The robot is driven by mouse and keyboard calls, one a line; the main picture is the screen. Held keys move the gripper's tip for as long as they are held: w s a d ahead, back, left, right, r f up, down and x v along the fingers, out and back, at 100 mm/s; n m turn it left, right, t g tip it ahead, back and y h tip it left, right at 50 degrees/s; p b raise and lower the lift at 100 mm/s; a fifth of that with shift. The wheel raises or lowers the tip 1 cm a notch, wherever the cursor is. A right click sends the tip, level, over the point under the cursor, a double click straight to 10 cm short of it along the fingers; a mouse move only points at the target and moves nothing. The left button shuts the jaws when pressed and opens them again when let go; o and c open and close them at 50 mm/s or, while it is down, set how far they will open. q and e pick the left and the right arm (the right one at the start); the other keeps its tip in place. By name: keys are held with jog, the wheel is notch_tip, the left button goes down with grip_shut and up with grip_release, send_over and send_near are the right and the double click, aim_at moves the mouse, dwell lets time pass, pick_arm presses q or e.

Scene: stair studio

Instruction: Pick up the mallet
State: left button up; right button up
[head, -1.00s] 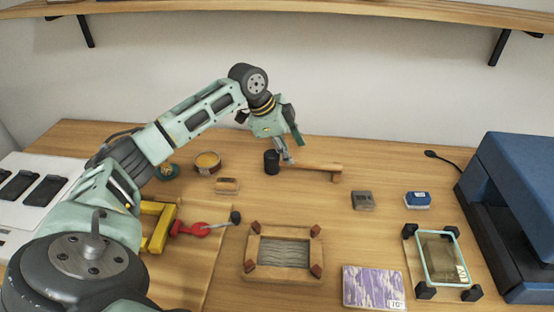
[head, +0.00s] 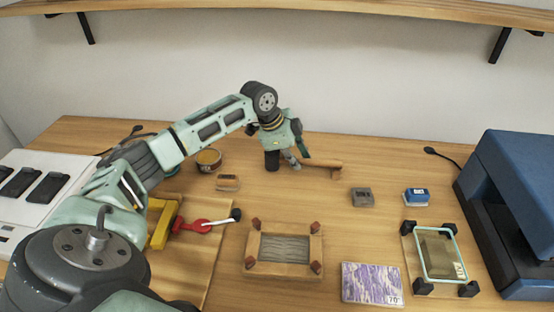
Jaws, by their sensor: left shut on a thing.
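The mallet has a black cylindrical head (head: 272,160) and a light wooden handle (head: 322,163) that runs to the right. It is at the back middle of the table in the head view. My left gripper (head: 296,161) comes down from above and is shut on the handle, close to the head. The fingers partly hide the handle there. I cannot tell whether the mallet is clear of the table. My right gripper is not in view.
A round tin (head: 208,160) and a small wooden block (head: 228,182) lie left of the mallet. A wooden frame (head: 284,250) is in front. A grey block (head: 361,197) and a blue stamp (head: 416,197) lie to the right. A large blue machine (head: 515,210) stands at the right edge.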

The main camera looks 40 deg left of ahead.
pick_arm(q)
grip_shut()
jog(key=shift+r, duration=0.1)
